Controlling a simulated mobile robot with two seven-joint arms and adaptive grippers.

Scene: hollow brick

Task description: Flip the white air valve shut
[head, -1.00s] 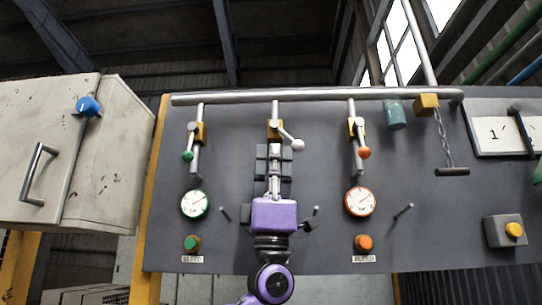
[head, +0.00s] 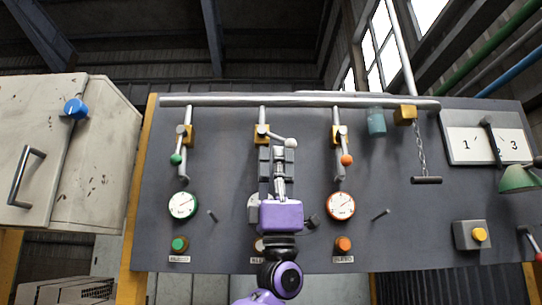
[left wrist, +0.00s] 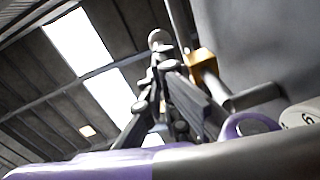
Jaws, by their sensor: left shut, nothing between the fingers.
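The white air valve has a yellow body (head: 262,132) on the middle pipe of the grey panel. Its lever slants down to the right, closer to level than upright, and ends in a white knob (head: 291,143). My left gripper (head: 278,151) points up with its fingers shut and empty, just below the lever near the knob. Whether it touches the lever is hard to tell. The left wrist view shows the knob (left wrist: 159,38) just beyond the fingers, with the yellow valve body (left wrist: 203,62) to the right. My right gripper is out of view.
A green-knobbed valve (head: 176,159) is to the left and an orange-knobbed valve (head: 347,160) to the right. My left gripper covers the middle gauge. A chain with a bar (head: 426,180) hangs at the right. A beige cabinet (head: 95,150) stands at the left.

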